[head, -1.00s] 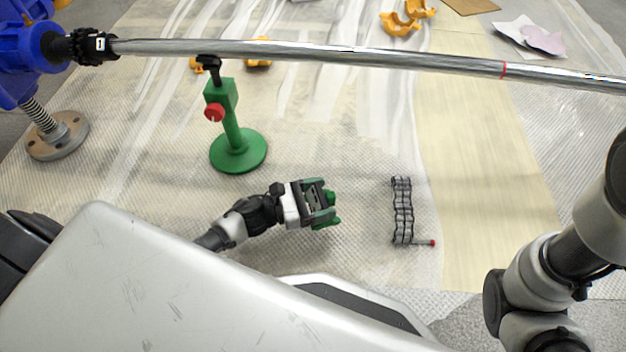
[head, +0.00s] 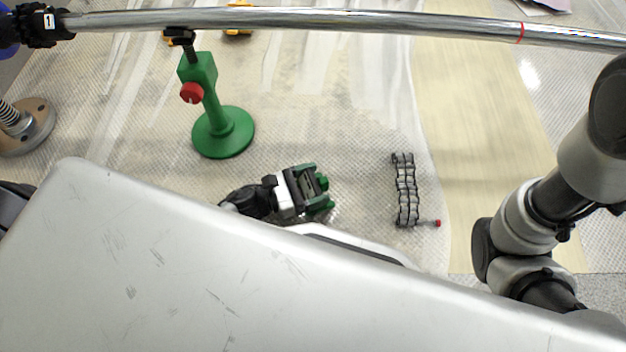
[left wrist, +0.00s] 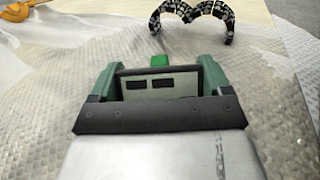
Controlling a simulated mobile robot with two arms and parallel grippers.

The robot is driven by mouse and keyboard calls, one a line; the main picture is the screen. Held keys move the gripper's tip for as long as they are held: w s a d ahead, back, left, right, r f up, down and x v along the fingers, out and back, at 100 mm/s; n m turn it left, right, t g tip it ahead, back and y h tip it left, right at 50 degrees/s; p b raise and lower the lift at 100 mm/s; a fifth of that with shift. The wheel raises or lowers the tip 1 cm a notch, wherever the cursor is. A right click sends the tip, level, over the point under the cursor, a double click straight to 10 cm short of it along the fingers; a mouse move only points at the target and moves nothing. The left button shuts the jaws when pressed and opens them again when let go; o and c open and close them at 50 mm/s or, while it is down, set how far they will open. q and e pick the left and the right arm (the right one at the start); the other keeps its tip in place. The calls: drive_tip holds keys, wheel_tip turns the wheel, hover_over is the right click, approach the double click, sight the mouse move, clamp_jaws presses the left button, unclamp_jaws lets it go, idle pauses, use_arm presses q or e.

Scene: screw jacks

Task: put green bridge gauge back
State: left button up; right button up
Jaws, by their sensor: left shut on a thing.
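My left gripper (head: 310,190) is low over the mat, left of centre in the head view, with its dark green fingers pointing right. It is shut on the green bridge gauge (head: 323,181), of which only small bright green parts show past the fingers. In the left wrist view a green bit of the gauge (left wrist: 159,60) shows beyond the palm, between the fingers (left wrist: 158,78); the rest is hidden. My right arm shows at the right of the head view, but its gripper is out of view.
A green screw jack (head: 222,128) with a red knob stands under a long steel shaft (head: 350,21). A dark chain (head: 406,190) with a red-tipped pin lies right of my left gripper. Mat between gripper and chain is clear.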

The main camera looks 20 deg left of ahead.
use_arm(q)
drive_tip(key=o, duration=1.2)
drive_tip(key=shift+f, duration=0.1)
drive_tip(key=shift+c, duration=0.2)
